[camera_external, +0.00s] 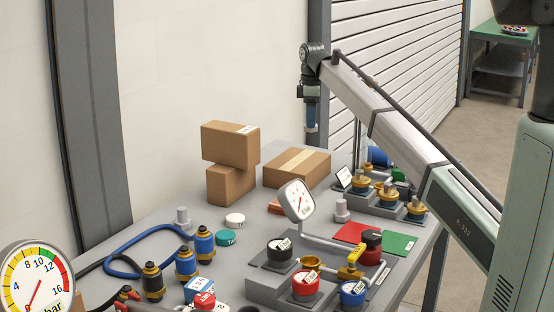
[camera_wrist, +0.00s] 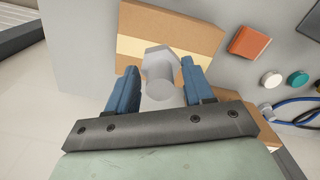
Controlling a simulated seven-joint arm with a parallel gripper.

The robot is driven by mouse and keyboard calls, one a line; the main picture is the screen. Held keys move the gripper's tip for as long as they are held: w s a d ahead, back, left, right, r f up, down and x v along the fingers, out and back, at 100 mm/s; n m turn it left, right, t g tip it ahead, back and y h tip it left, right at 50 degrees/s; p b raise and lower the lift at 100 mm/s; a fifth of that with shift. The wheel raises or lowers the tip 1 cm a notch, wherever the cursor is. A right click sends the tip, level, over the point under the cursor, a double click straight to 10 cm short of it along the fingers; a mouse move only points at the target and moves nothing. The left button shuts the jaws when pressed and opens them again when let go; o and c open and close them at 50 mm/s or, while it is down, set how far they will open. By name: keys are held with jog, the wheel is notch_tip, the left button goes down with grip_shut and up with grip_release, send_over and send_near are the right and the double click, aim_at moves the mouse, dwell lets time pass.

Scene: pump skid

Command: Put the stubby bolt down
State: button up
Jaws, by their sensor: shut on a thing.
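The stubby bolt (camera_wrist: 160,62) is light grey with a hexagonal head, and sits between the two blue fingers of my gripper (camera_wrist: 158,82) in the wrist view. My gripper is shut on it. In the external view my gripper (camera_external: 311,118) hangs pointing down, high above the back part of the grey table (camera_external: 270,215); the bolt is too small to make out clearly there. Two similar light grey bolts stand on the table, one at the left (camera_external: 182,217) and one near the middle (camera_external: 342,210).
A flat cardboard box (camera_external: 297,167) lies near my gripper, with two stacked boxes (camera_external: 230,145) left of it. A white cap (camera_external: 235,219), a teal cap (camera_external: 226,238), a dial gauge (camera_external: 297,200) and blue-gold fittings (camera_external: 204,244) crowd the front. Bare tabletop shows between some items.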

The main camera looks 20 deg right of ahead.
send_over(310, 159)
jog(key=f, duration=0.9)
jog(key=shift+s+f, duration=0.2)
jog(key=shift+f, duration=0.15)
jog(key=o, duration=1.1)
jog(key=shift+f, duration=0.1)
notch_tip(310, 159, up, 12)
jog(key=shift+r, duration=0.15)
jog(key=shift+o, duration=0.4)
